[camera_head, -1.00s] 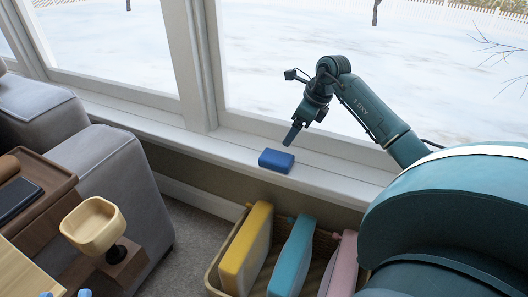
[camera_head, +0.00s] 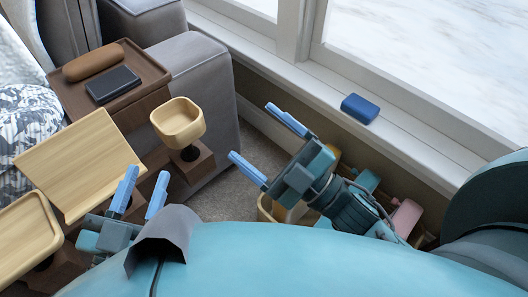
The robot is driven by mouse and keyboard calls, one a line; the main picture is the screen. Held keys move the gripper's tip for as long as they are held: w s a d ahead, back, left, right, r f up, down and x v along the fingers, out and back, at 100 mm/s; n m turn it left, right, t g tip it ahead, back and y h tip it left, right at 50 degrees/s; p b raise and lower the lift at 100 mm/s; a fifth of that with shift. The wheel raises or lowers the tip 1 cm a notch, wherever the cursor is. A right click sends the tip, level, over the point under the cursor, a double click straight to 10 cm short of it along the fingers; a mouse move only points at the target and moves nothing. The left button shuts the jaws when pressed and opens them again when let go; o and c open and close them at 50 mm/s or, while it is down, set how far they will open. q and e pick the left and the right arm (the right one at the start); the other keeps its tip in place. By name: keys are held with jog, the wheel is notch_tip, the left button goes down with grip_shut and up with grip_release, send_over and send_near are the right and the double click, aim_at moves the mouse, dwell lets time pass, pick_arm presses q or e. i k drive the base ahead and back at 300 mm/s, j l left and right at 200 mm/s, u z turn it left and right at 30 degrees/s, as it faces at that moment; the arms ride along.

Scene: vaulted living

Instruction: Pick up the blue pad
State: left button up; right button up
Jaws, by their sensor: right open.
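The blue pad (camera_head: 360,108) lies flat on the white windowsill at the upper right, clear of both grippers. My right gripper (camera_head: 250,130) is open, its two light-blue fingers spread wide with nothing between them. It is left of the pad and points away from it, over the floor beside the sofa arm. My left gripper (camera_head: 148,171) is open and empty at the lower left, near the wooden trays.
A basket (camera_head: 265,208) with colored items stands below the sill, partly hidden by my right arm. A wooden bowl (camera_head: 178,120) on a stand, a tray (camera_head: 140,75) with a dark device and light wooden boards (camera_head: 80,165) are at left. The sill around the pad is clear.

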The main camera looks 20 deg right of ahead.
aim_at(355, 106)
jog(key=k, duration=1)
